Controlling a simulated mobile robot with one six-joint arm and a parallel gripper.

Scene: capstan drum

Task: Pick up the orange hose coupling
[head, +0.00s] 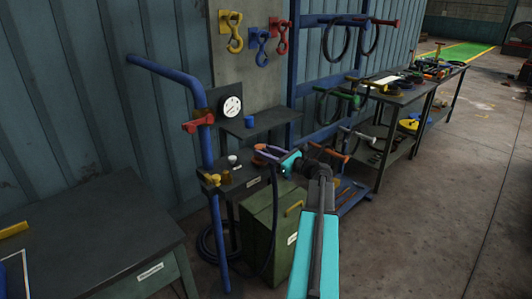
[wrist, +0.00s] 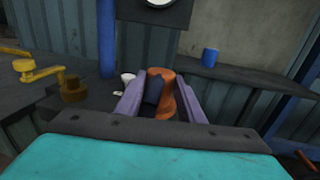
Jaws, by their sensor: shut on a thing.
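The orange hose coupling (wrist: 166,82) stands between the two purple fingers of my gripper (wrist: 160,86) in the wrist view. A dark blue-black piece (wrist: 153,89) sits beside it between the fingers. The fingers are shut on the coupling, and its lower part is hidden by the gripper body. In the head view, a little of the orange coupling (head: 260,147) shows at the tips of my gripper (head: 266,154), over the small dark bench. I cannot tell whether it still touches the bench.
A blue upright pipe (head: 208,165) with a red handle (head: 198,124) stands to the left. A brass fitting (wrist: 73,91) and a white cup (wrist: 128,77) are close by. A blue cup (wrist: 210,57) stands on the shelf behind. A green cabinet (head: 256,225) stands below.

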